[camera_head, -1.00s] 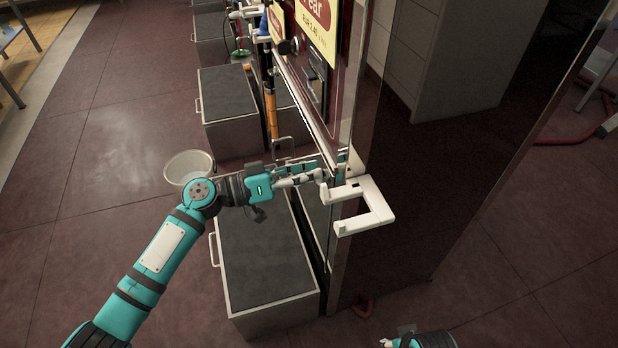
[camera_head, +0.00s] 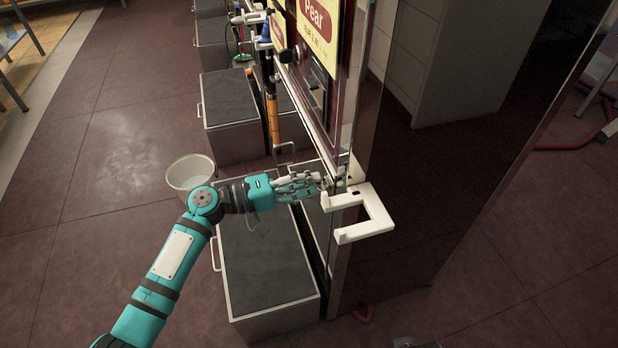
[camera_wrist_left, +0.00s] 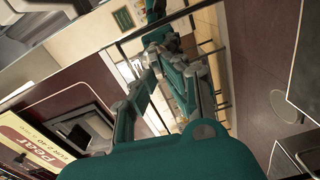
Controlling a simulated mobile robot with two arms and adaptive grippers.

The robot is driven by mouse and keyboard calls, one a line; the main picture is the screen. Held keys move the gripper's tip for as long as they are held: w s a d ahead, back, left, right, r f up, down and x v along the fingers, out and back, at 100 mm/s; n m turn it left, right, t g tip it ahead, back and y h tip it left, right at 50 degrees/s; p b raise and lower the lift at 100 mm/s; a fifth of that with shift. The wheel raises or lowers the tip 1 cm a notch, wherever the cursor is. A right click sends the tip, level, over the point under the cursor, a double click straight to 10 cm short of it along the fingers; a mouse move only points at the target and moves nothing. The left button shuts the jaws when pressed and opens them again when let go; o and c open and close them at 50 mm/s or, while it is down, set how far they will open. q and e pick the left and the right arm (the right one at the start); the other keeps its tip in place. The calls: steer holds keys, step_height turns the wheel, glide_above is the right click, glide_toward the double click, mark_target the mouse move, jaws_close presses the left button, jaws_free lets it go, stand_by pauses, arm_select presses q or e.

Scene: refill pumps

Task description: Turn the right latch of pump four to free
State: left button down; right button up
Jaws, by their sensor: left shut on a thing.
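The pump (camera_head: 345,100) is a tall dark red panel seen from its side edge, with a yellow sign reading "Pear" (camera_head: 318,30). My left gripper (camera_head: 324,184) is at the lower edge of that panel, just left of a white bracket (camera_head: 375,212). It is shut on a small part there that looks like the latch; the fingers hide most of it, and its turn position cannot be read. In the left wrist view, the teal and grey fingers (camera_wrist_left: 158,62) reach in beside the panel (camera_wrist_left: 75,100). My right gripper cannot be made out.
A grey drawer box (camera_head: 265,262) stands below my left gripper, and another box (camera_head: 232,98) stands farther back. A white bucket (camera_head: 190,172) is on the floor behind my left wrist.

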arm_select(q)
steer(key=shift+n, duration=0.7)
arm_select(e)
steer(key=shift+s+f, duration=0.25)
steer(key=shift+f, duration=0.6)
arm_select(q)
steer(key=c, duration=1.4)
jaws_free()
steer(key=shift+f, duration=0.1)
steer(key=v, duration=1.2)
